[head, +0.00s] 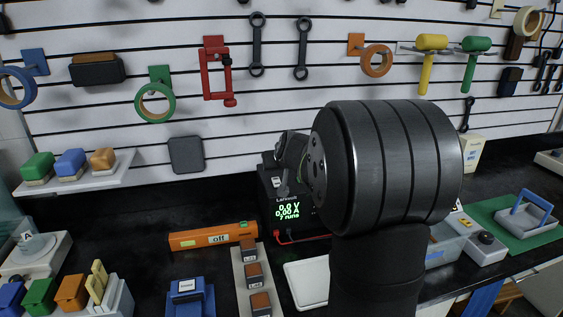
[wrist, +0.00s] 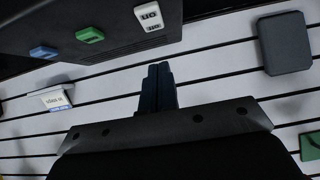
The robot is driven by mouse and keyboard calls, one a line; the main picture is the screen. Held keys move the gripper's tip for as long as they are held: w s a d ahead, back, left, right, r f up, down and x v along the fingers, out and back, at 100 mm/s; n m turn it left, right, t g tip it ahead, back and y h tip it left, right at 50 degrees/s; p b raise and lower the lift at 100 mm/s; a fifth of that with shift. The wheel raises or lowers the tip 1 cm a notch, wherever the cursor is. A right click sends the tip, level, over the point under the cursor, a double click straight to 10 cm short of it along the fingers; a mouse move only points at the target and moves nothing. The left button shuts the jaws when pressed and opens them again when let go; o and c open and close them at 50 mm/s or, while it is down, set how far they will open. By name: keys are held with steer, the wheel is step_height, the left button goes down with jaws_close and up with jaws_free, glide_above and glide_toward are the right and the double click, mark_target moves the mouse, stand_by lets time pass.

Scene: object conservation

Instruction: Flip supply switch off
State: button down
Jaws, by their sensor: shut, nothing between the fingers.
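The black power supply (head: 270,200) stands on the bench in the head view, its green display reading 0.0 V and 0.00 A. A small pale switch (head: 278,181) is on its front above the display. In the wrist view, the supply's dark body (wrist: 100,40) fills the upper left, with a white switch-like block (wrist: 152,18) whose upside-down marking looks like "on". My gripper (wrist: 158,75) is shut and empty in the wrist view, its tips apart from the block in the picture. In the head view, my arm hides the supply's right side.
Green (wrist: 90,35) and blue (wrist: 44,52) blocks sit on the supply's face. Red and black leads (head: 290,239) run from the supply's base. Tools hang on the slatted wall behind.

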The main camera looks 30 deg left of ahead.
mark_target(276, 179)
steer(key=shift+w+a+f, duration=0.15)
steer(key=shift+f, duration=0.95)
steer(key=shift+w+a+f, duration=0.1)
steer(key=shift+a+f, duration=0.05)
steer(key=shift+f, duration=0.9)
steer(key=shift+w+a+f, duration=0.1)
steer(key=shift+f, duration=0.2)
steer(key=shift+r, duration=0.1)
steer(key=shift+w+a+r, duration=0.2)
steer(key=shift+w+a, duration=0.3)
steer(key=shift+r, duration=0.1)
